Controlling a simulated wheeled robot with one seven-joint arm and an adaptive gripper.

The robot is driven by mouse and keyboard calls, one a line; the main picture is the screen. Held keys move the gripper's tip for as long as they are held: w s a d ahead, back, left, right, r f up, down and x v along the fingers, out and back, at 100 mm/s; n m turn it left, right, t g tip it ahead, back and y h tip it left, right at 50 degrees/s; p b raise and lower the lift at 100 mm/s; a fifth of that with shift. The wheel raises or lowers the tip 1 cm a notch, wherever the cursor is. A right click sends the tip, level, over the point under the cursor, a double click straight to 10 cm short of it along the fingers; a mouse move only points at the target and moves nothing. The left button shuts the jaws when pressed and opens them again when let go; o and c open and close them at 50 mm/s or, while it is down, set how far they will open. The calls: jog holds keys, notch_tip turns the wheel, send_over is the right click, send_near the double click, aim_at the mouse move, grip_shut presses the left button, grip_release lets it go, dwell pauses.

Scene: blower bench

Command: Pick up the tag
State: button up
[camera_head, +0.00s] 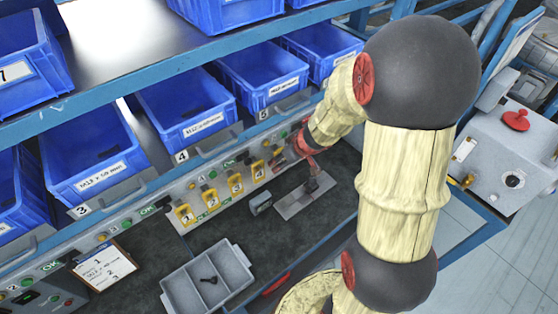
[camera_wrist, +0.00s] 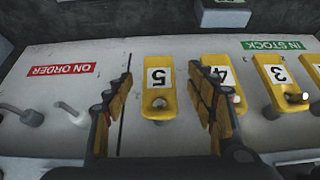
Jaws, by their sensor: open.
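Several yellow numbered tags hang in a row on a pale panel. In the wrist view, tag 5 (camera_wrist: 160,92) is upside down in the picture, with a hole near its lower end. My gripper (camera_wrist: 163,82) is open, with one finger on each side of tag 5 and gaps between. The right finger partly covers tag 4 (camera_wrist: 224,73). Tag 3 (camera_wrist: 275,84) is farther right. In the head view, tags 1 (camera_head: 185,215), 2 (camera_head: 210,197) and 3 (camera_head: 236,183) show clearly. My arm's end reaches the panel's right part; I cannot make out tag 5 there.
Bare pegs (camera_wrist: 70,113) stand below a red ON ORDER label (camera_wrist: 60,69); a green IN STOCK label (camera_wrist: 273,45) is right. Blue bins (camera_head: 185,108) sit above the panel. A grey divided tray (camera_head: 207,278) and clipboard (camera_head: 105,267) lie in front.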

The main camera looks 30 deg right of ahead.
jog(key=shift+w+r+b+x, duration=0.1)
jog(key=shift+w+b+x, duration=0.15)
jog(key=shift+x, duration=0.85)
jog(key=shift+w+r+b+x, duration=0.1)
jog(key=shift+w+b+x, duration=0.1)
jog(key=shift+x, duration=0.9)
jog(key=shift+s, duration=0.1)
jog(key=shift+c, duration=0.3)
jog(key=c, duration=1.1)
jog(key=shift+c, duration=0.3)
